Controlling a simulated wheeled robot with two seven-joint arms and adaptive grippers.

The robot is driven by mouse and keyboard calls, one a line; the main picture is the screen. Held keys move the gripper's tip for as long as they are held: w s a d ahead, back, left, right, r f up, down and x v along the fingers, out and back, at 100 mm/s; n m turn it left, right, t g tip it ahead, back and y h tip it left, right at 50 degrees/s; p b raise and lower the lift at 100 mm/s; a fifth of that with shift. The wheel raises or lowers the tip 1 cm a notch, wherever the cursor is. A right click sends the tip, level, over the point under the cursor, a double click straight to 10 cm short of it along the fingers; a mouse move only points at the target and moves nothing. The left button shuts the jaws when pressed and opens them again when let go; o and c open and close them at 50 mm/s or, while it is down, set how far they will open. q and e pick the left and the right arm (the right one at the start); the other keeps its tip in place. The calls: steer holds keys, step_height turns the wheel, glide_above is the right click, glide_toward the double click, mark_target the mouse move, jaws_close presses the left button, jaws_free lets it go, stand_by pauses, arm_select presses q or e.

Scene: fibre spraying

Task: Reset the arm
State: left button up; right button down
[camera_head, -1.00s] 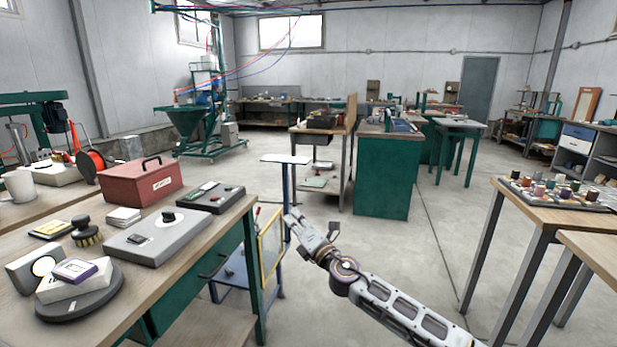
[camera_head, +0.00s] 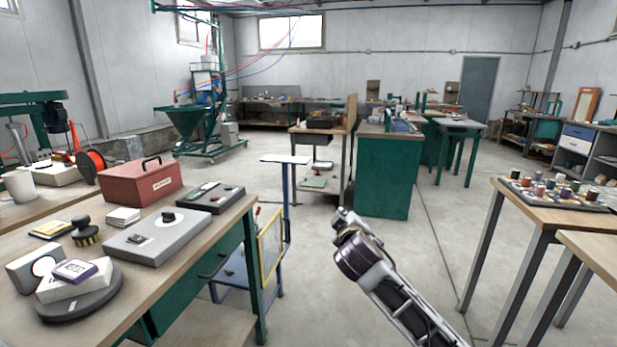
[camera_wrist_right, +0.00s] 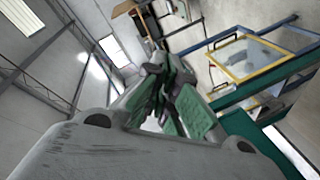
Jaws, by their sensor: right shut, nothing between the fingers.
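My right arm (camera_head: 395,295) comes in from the lower right in the head view, over the open floor. Its gripper (camera_head: 345,218) is at the far end of the arm, foreshortened and partly hidden behind the wrist. In the right wrist view the gripper fingers (camera_wrist_right: 168,92) are shut with nothing between them. The right gripper is apart from the benches and touches nothing. My left gripper is not in view.
A wooden workbench (camera_head: 185,240) with a red toolbox (camera_head: 140,184) stands at the left. A yellow-framed panel (camera_head: 271,246) is on its right side. A table with spools (camera_head: 560,215) stands at the right. Grey floor between them is free.

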steer(key=s+d+f+m+g+p, duration=0.25)
steer(key=s+f+g+p, duration=0.2)
steer(key=s+f, duration=1.1)
steer(key=s+d+f+m+g+y+p, duration=0.1)
steer(key=s+d+f+m+g+p, duration=0.3)
steer(key=s+f, duration=1.2)
steer(key=s+d+f+m+g+p, duration=0.1)
steer(key=s+d+f+g+p, duration=0.3)
steer(key=s+f, duration=1.15)
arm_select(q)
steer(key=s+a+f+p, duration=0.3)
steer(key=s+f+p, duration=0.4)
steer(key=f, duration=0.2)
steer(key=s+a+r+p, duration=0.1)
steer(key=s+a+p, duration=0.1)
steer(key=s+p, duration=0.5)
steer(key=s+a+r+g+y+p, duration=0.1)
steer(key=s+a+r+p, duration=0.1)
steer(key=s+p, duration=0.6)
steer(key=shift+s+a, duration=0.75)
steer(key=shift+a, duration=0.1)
arm_select(e)
steer(key=s+d+f+g, duration=0.1)
steer(key=s+d+f, duration=0.1)
steer(key=s, duration=0.6)
steer(key=s+d+f+g, duration=0.1)
steer(key=s+d+f, duration=0.1)
steer(key=s, duration=0.7)
steer(key=shift+d, duration=0.8)
